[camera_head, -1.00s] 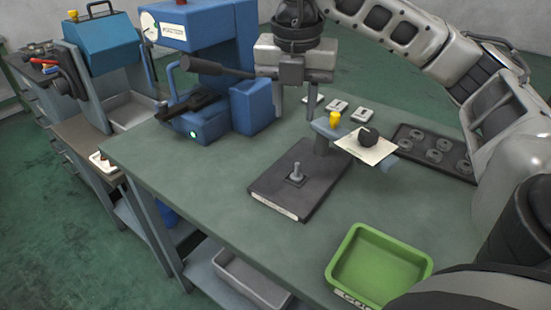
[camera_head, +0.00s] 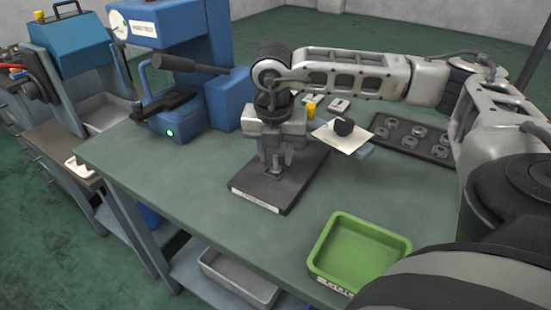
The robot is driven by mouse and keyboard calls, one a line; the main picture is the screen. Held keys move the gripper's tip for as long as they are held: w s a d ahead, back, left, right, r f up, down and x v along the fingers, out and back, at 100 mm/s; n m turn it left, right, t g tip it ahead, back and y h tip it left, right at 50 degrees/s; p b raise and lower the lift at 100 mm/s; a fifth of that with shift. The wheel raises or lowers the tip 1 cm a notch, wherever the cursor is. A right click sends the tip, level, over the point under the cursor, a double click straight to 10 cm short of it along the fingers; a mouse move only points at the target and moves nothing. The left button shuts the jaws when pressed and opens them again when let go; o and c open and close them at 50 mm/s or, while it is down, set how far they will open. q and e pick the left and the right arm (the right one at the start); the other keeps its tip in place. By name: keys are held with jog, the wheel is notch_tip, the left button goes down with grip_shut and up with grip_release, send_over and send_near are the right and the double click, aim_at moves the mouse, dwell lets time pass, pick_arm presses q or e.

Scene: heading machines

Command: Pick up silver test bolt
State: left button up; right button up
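The silver test bolt (camera_head: 276,173) stands upright on a dark rectangular plate (camera_head: 296,185) on the green workbench. My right gripper (camera_head: 276,160) points straight down over the plate, with its fingers at the bolt's upper part. The fingers hide part of the bolt, and I cannot tell whether they touch it or have a gap. The bolt's lower part still shows at the plate. My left gripper is not in view.
A green tray (camera_head: 322,246) stands at the front right of the bench (camera_head: 190,185). A white card with a dark knob (camera_head: 343,139) is right of the gripper. A dark tray of round parts (camera_head: 440,152) lies behind it. A blue tester (camera_head: 180,70) stands at back left.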

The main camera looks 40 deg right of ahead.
jog(key=shift+f, duration=0.65)
grip_shut()
jog(key=shift+r, duration=0.2)
